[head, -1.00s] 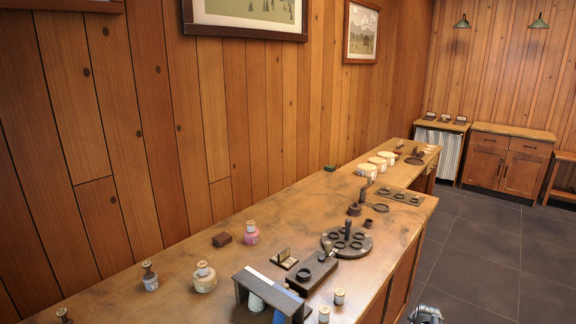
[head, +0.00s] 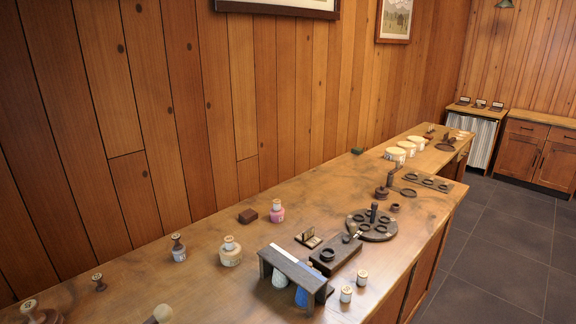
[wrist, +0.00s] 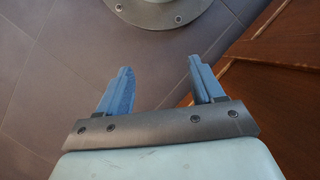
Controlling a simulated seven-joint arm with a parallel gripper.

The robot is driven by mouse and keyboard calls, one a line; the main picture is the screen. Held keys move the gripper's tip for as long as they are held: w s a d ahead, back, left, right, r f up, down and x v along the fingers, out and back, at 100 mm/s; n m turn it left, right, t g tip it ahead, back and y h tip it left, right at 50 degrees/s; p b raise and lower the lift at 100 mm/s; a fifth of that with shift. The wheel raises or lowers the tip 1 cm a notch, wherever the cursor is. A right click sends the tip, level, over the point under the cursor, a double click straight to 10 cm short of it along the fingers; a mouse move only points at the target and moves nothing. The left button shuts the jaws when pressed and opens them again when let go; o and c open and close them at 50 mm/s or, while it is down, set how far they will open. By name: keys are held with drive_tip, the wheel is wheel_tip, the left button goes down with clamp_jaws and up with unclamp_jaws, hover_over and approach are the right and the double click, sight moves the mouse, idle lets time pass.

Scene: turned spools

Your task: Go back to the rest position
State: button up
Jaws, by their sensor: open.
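My gripper (wrist: 160,88) shows only in the wrist view. Its two blue fingers stand wide apart with nothing between them. It hangs over the grey tiled floor (wrist: 50,80), with a wooden cabinet front (wrist: 280,85) close on the right. A round grey metal piece with bolts, apparently my own base, shows beyond the fingers. In the head view my gripper is not visible. The wooden bench (head: 150,275) there carries several spools, jars and stands, none of them touched by my gripper.
Open floor (head: 500,260) lies to the right of the bench.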

drive_tip(key=s+a+m+g, duration=0.1)
drive_tip(key=s+a+g, duration=0.1)
drive_tip(key=s, duration=0.6)
drive_tip(key=shift+s+a+r, duration=0.15)
drive_tip(key=shift+a, duration=0.1)
